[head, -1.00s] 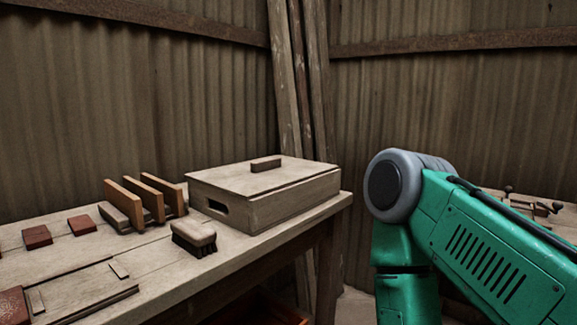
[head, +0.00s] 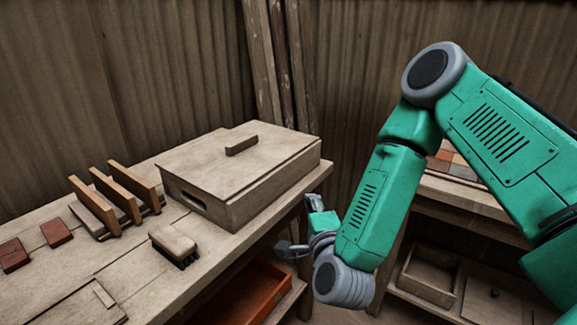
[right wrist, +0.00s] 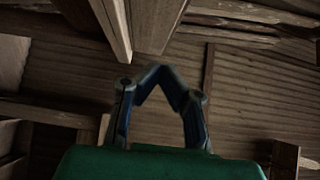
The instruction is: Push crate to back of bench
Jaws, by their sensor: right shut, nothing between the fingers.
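The crate, a pale wooden box (head: 275,188) with a flat lid, a dark lid handle and a slot in its side, sits at the right end of the wooden bench (head: 150,285). My right gripper (head: 281,247) is low beside the bench's right edge, below and in front of the crate, apart from it. In the right wrist view its two dark fingers (right wrist: 157,72) bend inward and meet at the tips with nothing between them. The crate cannot be made out in that view. My left gripper is not in view.
A brush (head: 173,243) lies just left of the crate. A rack with upright boards (head: 113,190) and reddish tiles (head: 56,232) are farther left. An orange tray (head: 250,300) is below the bench. Shelving (head: 465,195) stands at the right; corrugated walls close the back.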

